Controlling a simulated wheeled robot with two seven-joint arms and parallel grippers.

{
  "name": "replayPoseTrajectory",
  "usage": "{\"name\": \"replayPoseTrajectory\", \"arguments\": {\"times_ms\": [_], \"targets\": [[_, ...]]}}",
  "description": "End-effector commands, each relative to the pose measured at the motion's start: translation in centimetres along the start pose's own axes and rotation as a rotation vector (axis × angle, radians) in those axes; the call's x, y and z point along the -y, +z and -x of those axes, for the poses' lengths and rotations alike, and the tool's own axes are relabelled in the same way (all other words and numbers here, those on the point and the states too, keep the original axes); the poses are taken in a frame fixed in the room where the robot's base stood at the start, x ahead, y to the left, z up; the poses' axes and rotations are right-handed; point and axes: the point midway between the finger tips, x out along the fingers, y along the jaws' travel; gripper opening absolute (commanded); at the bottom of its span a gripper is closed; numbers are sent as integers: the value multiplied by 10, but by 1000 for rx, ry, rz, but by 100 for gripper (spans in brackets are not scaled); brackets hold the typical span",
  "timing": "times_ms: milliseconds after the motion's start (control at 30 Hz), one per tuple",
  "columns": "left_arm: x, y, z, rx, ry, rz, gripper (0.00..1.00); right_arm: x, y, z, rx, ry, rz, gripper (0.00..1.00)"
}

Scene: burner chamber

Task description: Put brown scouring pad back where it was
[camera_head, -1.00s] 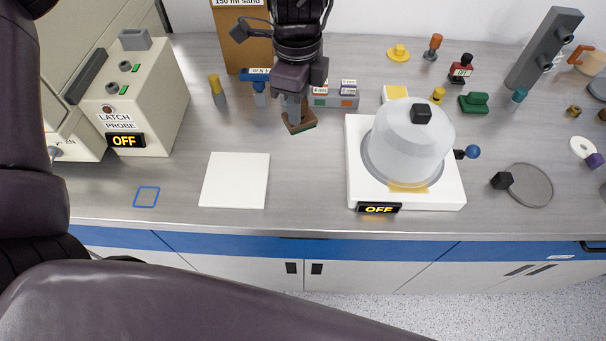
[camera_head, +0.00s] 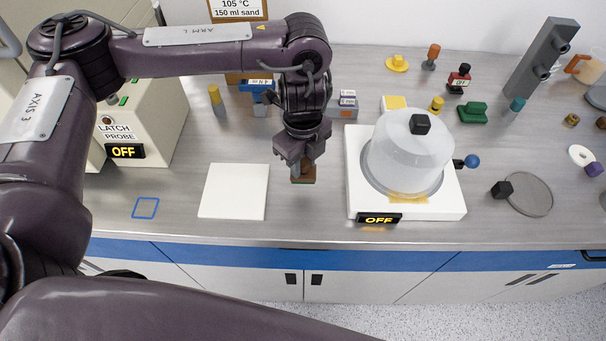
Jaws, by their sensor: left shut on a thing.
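The brown scouring pad (camera_head: 304,175) is a small brown block with a greenish edge. It is in my left gripper (camera_head: 301,164), which points down and is shut on it. The pad is above or at the bench between the white square mat and the burner plate; I cannot tell whether it touches the bench. The gripper hides the pad's upper part. My right gripper is not in view.
A white square mat (camera_head: 234,191) lies left of the pad. The white burner plate (camera_head: 450,205) with a clear dome (camera_head: 409,153) and an OFF display stands right. A blue square outline (camera_head: 145,208) marks the left bench. Several small knobbed items stand behind.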

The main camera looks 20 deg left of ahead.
Motion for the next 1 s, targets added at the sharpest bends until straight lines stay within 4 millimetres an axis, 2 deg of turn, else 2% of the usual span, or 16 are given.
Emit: {"name": "replayPoseTrajectory", "arguments": {"times_ms": [33,167,433,867,900,1000], "targets": [[0,-1,-8,-3,2,1,7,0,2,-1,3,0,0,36],[0,0,-16,-1,-1,-1,7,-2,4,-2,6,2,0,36],[0,0,-50,-3,1,1,7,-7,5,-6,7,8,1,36],[0,0,-57,0,-1,0,7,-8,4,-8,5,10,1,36],[0,0,-56,0,-1,0,32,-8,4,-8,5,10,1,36],[0,0,-56,0,-1,0,45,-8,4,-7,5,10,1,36]]}}
